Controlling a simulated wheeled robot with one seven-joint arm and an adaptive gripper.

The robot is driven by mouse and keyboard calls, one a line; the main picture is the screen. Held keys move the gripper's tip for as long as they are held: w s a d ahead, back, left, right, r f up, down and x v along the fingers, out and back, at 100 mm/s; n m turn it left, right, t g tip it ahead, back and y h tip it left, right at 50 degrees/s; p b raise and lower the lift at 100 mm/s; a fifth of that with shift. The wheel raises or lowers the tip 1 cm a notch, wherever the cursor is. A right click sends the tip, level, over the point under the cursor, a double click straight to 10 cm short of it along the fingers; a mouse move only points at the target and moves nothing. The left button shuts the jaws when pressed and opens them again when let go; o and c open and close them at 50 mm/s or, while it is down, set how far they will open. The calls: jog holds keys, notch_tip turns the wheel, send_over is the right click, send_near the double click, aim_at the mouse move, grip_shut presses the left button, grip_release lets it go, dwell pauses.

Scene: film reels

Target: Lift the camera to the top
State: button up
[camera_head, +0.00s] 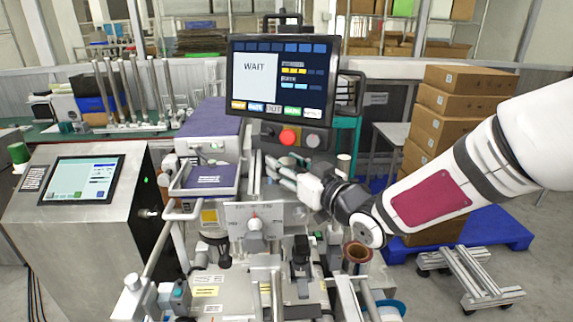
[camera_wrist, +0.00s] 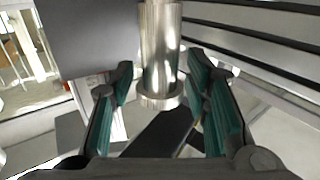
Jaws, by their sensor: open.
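My gripper (camera_head: 279,171) reaches in from the right, in front of the machine's upper middle and below the monitor. In the wrist view its green-padded fingers (camera_wrist: 161,82) stand open on both sides of a shiny metal cylinder (camera_wrist: 159,38) with a wider collar at its lower end. A gap shows at each side of the cylinder. The cylinder looks upright in the picture. I cannot tell for sure whether it is part of the camera. In the head view the camera cannot be made out clearly among the machine parts.
The monitor (camera_head: 283,78) reading WAIT hangs just above my gripper. A red button (camera_head: 288,137) is below it. A purple-topped box (camera_head: 207,178) stands left of the gripper. A copper-coloured reel core (camera_head: 357,253) is below my arm. Cardboard boxes (camera_head: 455,104) stack on a blue pallet (camera_head: 497,228).

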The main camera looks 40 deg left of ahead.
jog(key=v, duration=1.2)
jog(key=shift+r, duration=0.1)
